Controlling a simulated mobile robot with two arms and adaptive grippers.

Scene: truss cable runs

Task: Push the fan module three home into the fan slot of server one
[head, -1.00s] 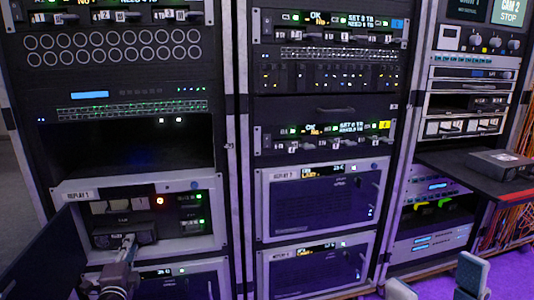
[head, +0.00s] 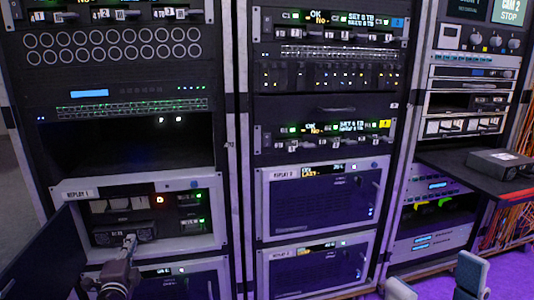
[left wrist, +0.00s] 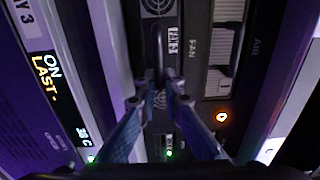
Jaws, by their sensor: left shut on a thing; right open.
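Server one, marked REPLAY 1 (head: 78,193), is low in the left rack with its door (head: 45,255) swung open to the left. The dark fan module three (head: 106,238) is in the lower left of its bay, beneath pale units; how deep it sits is hard to tell. Its FAN 3 label (left wrist: 172,42) shows in the left wrist view. My left gripper (head: 130,241) is in front of the module, shut on its bar handle; the fingertips (left wrist: 160,78) close around the handle in the left wrist view. My right gripper (head: 437,281) is open and empty at lower right.
An amber light (head: 160,199) and green lights show inside server one. Another server front (head: 165,280) lies just below. The middle rack holds closed servers, including REPLAY 2 (head: 320,200). A shelf (head: 465,172) with a dark box (head: 500,161) juts out at right.

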